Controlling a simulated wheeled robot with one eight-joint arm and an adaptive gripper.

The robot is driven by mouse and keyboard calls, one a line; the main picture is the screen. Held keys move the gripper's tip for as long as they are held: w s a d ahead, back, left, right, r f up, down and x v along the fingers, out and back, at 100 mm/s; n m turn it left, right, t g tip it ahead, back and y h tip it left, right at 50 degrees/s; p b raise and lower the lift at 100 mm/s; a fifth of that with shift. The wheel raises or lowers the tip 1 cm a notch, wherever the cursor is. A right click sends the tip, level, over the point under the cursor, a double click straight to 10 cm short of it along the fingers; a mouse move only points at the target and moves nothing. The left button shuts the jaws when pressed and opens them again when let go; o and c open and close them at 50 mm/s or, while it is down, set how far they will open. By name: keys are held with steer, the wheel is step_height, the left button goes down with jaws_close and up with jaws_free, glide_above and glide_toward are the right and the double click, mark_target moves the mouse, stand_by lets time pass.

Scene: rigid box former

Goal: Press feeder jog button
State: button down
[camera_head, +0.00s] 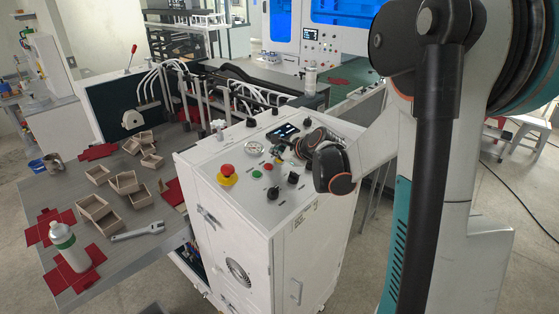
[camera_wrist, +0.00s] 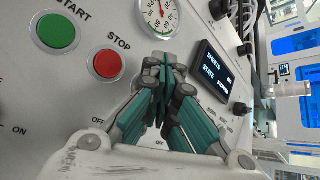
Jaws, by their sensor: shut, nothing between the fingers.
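The control panel (camera_head: 240,190) is the sloped white top of a cabinet. In the wrist view it carries a green button (camera_wrist: 56,32) labelled START and a red button (camera_wrist: 107,64) labelled STOP. No button with a readable jog label shows; my gripper hides part of the panel. My gripper (camera_wrist: 163,65) is shut and empty, its fingertips over the panel just below the gauge (camera_wrist: 160,18) and between STOP and the display (camera_wrist: 212,70). I cannot tell whether the tips touch. In the head view my gripper (camera_head: 277,154) is over the panel's right half.
A red emergency stop (camera_head: 227,171) on yellow and black knobs (camera_head: 273,192) stand up from the panel. The display reads SHEETS and STATE, seemingly STOPPED. Left is a table with open boxes (camera_head: 95,207), red sheets, a wrench (camera_head: 138,231) and a bottle (camera_head: 68,246).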

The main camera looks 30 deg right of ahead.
stand_by(0.6)
steer(key=shift+s+r+p, duration=0.1)
steer(key=shift+r+p, duration=0.25)
steer(key=shift+r, duration=0.35)
steer(key=shift+r, duration=0.1)
steer(key=r+p, duration=0.2)
steer(key=r, duration=0.1)
steer(key=s+r+p, duration=0.1)
steer(key=shift+d+r, duration=0.25)
steer(key=shift+r, duration=0.1)
stand_by(0.6)
